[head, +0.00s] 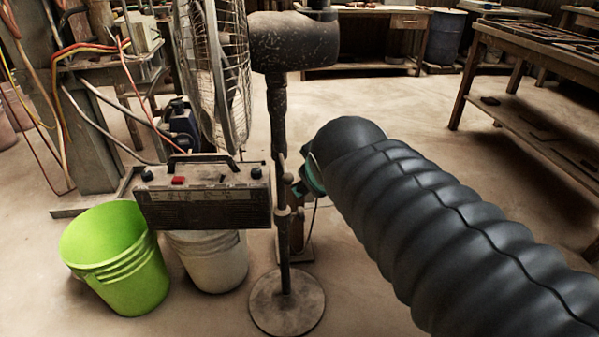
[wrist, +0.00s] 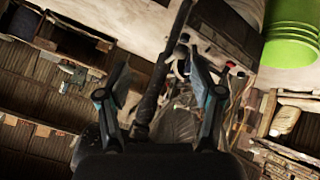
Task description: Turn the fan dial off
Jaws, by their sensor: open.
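The fan (head: 212,70) stands at the upper left of centre in the head view, with its wire cage facing left. Its thin dark pole (head: 284,245) runs down to a round base (head: 287,303). I cannot make out the fan dial for certain in either view. My gripper (head: 313,176) is mostly hidden behind my black ribbed arm, close to the right of the pole in the picture. In the wrist view my gripper (wrist: 158,62) has its two fingers apart, with a dark pole-like shape visible between them. Nothing is held between the fingers.
A dark box (head: 205,200) with a handle, knobs and a red button is left of the pole. A white bucket (head: 212,262) is below it, and a green bucket (head: 115,262) stands farther left. Cables hang at left. A workbench (head: 530,48) is at upper right; floor between is clear.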

